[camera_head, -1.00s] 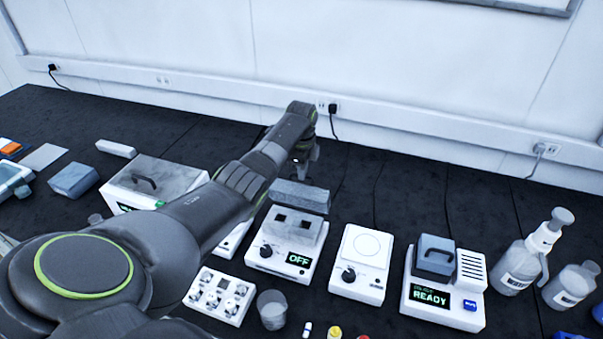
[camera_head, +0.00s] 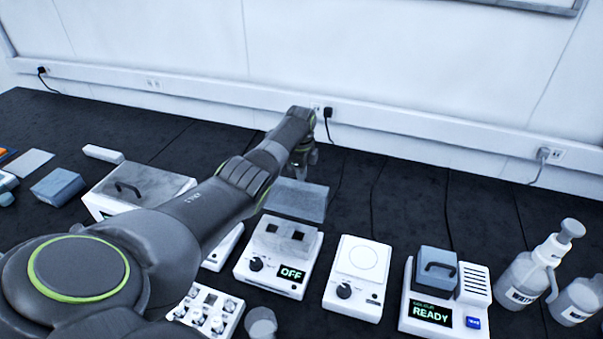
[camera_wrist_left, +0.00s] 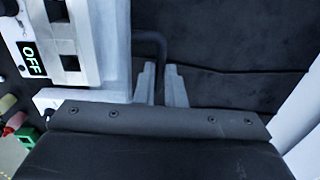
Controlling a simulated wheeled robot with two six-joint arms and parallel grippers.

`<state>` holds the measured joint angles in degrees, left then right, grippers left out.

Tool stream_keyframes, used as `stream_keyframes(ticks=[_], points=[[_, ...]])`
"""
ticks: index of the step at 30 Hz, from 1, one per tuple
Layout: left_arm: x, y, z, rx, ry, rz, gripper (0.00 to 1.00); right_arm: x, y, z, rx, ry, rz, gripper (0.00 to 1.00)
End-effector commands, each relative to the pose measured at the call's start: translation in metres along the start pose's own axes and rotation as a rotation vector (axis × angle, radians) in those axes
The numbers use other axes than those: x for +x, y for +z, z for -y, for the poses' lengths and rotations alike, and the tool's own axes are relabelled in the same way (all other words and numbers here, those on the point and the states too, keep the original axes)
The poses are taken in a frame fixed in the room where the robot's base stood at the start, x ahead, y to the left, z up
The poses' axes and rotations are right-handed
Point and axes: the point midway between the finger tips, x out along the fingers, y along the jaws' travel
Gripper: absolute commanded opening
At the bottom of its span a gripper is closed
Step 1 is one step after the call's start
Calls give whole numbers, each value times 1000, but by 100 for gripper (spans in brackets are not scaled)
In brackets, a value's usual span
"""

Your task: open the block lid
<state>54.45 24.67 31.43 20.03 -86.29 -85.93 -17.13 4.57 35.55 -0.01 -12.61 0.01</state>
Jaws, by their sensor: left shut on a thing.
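The block heater (camera_head: 275,260) is a white unit with an OFF display and a grey block (camera_head: 287,239) with two dark square wells on top. Its grey lid (camera_head: 300,201) is swung back behind the block, leaving the wells uncovered. My left gripper (camera_head: 303,168) is at the far side of the lid, its fingertips partly hidden by my arm. In the left wrist view, the gripper (camera_wrist_left: 163,88) is shut on the dark bar handle (camera_wrist_left: 150,42) beside the lid's pale edge (camera_wrist_left: 117,50). My right gripper is out of view.
To the right stand a white hotplate (camera_head: 358,278), a READY unit (camera_head: 440,300) with a grey lidded block, and bottles (camera_head: 530,265). A large lidded box (camera_head: 150,185) is left, partly behind my arm. A vial rack (camera_head: 208,310) is in front. Dark bench behind the lid is clear.

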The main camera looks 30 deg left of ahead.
Motion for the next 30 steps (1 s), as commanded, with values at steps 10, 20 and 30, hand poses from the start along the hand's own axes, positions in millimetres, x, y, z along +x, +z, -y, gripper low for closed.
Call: stream_keyframes(ticks=[10,20,30], points=[[-8,1,9,1,-36,4,0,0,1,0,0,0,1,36],[-6,1,8,1,-31,2,32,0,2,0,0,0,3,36],[-3,0,5,1,-23,1,32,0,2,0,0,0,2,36]])
